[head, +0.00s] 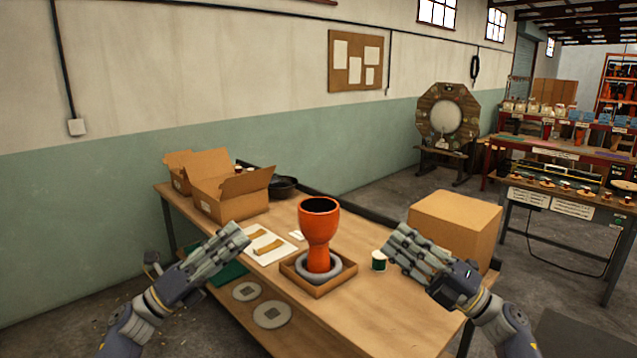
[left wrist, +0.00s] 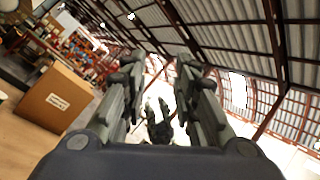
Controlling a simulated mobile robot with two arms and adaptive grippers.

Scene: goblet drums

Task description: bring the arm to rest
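An orange goblet drum (head: 319,232) stands upright with its foot in a grey ring (head: 341,267) inside a shallow brown tray (head: 319,291) on the table. My left gripper (head: 240,236) is raised at the table's left side, apart from the drum. In the left wrist view its fingers (left wrist: 158,72) stand apart with nothing between them. My right gripper (head: 398,240) is to the right of the drum, above the table in front of a cardboard box. It touches nothing that I can make out. Its finger opening is hard to tell from this angle.
The wooden table (head: 384,318) carries open cardboard boxes (head: 228,187), a closed box (head: 455,226), a dark bowl (head: 284,187), a white sheet (head: 270,246) and a small green-and-white spool (head: 379,261). Its front right is clear. Two grey discs (head: 272,314) lie on the lower shelf.

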